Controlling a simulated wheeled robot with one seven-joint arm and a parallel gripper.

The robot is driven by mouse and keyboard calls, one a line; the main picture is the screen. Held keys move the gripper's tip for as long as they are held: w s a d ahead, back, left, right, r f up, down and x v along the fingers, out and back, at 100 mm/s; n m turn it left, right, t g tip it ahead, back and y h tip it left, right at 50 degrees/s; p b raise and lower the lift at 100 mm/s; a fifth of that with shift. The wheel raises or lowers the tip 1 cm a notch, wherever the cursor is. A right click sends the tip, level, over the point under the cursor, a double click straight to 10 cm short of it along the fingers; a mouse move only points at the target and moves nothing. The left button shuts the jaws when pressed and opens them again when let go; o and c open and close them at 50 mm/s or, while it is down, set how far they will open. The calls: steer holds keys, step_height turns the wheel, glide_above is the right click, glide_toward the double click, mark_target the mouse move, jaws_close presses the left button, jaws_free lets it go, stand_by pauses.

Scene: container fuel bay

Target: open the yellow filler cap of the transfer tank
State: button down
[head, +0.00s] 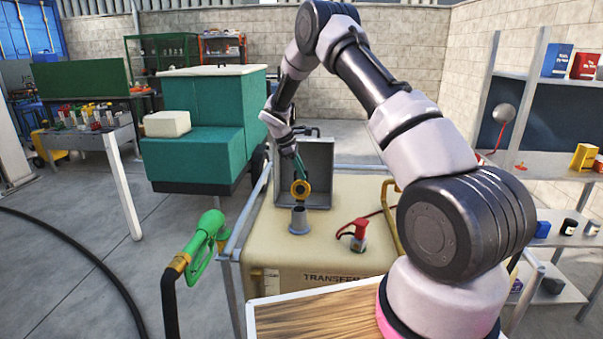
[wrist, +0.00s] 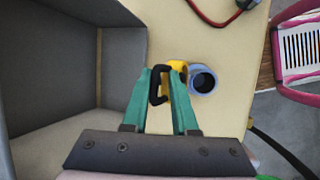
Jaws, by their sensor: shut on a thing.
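The yellow filler cap (head: 301,189) stands tipped up on edge behind the grey filler neck (head: 299,219) of the cream transfer tank (head: 345,205). The neck's mouth is uncovered. My gripper (head: 298,165), with green fingers, is at the cap from behind. In the wrist view, my gripper (wrist: 162,84) is shut on the cap's black handle (wrist: 158,85). The yellow cap (wrist: 178,68) shows partly behind the fingers, close beside the open blue-grey neck (wrist: 203,79). The fingers hide part of the cap, and I cannot see a hinge clearly.
A grey open box (head: 319,160) stands on the tank behind the cap. A red-handled valve (head: 357,233) sits right of the neck. A green fuel nozzle (head: 208,238) is at the left front. A wooden board (head: 300,322) is in front. Shelves (head: 560,160) stand at right.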

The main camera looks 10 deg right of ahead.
steer(key=shift+d+f, duration=0.15)
steer(key=c, duration=0.9)
jaws_free()
steer(key=v, duration=1.1)
steer(key=shift+w, duration=0.1)
